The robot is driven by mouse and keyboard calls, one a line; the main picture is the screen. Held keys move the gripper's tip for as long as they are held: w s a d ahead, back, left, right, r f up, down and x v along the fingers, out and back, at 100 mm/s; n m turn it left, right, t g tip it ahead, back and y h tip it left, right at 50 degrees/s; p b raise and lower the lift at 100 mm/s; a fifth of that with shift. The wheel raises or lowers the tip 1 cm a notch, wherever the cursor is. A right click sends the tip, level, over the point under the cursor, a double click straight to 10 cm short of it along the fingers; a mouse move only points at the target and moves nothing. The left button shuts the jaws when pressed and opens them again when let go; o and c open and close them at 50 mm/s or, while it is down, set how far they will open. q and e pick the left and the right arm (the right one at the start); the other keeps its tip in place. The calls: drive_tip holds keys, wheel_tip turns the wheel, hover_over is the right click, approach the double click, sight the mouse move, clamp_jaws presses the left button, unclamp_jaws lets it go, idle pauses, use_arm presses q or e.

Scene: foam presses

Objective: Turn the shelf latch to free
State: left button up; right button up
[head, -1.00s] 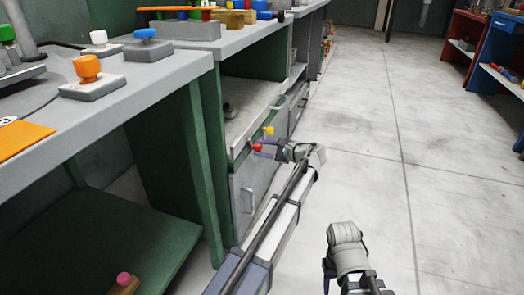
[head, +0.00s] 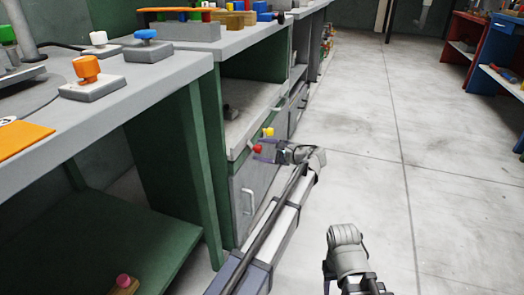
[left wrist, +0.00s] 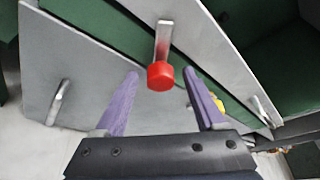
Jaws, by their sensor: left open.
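The shelf latch is a grey bar with a red knob (left wrist: 160,76) on the front of the green cabinet in the left wrist view. The red knob also shows in the head view (head: 258,149). My left gripper (head: 258,150) is open, its purple fingers pointing at the cabinet front. In the left wrist view the fingertips (left wrist: 160,72) stand on either side of the red knob, with gaps on both sides. Whether they touch anything is not clear. In that view the bar runs up from the knob. My right gripper's fingers are not visible.
A yellow knob (head: 268,132) sits just beyond the red one. Below is a grey door with a handle (head: 247,201). A bench with orange (head: 87,68) and blue (head: 145,34) knobs stands at left. The floor (head: 350,130) to the right is clear.

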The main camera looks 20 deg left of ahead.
use_arm(q)
drive_tip(key=p+v, duration=0.2)
drive_tip(key=v, duration=0.5)
drive_tip(key=shift+d, duration=0.35)
drive_tip(key=shift+s+r, duration=0.1)
